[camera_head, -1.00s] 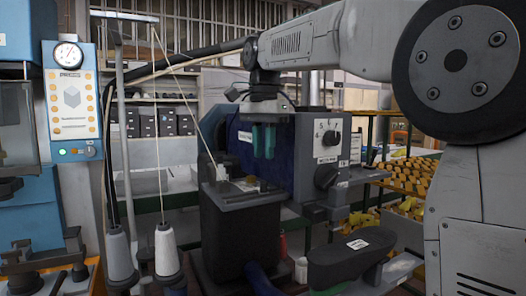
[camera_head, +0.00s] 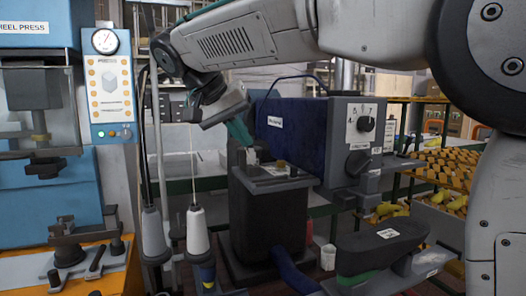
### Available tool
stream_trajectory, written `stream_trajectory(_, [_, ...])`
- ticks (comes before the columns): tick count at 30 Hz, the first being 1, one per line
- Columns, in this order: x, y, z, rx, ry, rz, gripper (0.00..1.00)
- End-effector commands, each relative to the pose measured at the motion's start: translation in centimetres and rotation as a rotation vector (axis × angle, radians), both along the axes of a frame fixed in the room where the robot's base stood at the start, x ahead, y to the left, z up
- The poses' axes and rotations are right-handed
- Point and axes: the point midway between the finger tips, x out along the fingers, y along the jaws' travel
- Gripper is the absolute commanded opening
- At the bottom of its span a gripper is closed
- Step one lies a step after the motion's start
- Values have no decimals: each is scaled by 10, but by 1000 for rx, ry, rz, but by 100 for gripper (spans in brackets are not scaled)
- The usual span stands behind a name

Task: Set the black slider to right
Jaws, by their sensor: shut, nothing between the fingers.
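I cannot make out with certainty which part is the black slider. Small black handles (camera_head: 96,262) stand on a grey plate on the orange bench at the lower left, and whether one of them slides is not clear. My gripper (camera_head: 243,134) has teal fingers and is shut and empty. It is tilted, with its fingers pointing down and to the right. It hangs in front of the left end of the dark blue machine (camera_head: 292,132), above the black pedestal (camera_head: 268,215). The gap between fingertips and machine cannot be judged.
The blue heel press (camera_head: 30,110) with a control panel (camera_head: 110,88) stands at the left. The machine has a numbered dial (camera_head: 365,124). A black sole-shaped rest (camera_head: 382,246) is at the lower right. Shelves hold yellow shoe lasts (camera_head: 440,160).

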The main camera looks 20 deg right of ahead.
Motion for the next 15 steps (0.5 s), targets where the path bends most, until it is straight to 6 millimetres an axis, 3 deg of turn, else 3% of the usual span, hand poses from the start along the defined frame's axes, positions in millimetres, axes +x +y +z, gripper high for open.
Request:
stream_trajectory(12, [17,-48,-66,2,2,-5,0])
stream_trajectory(15, [17,-61,-74,4,-1,-6,0])
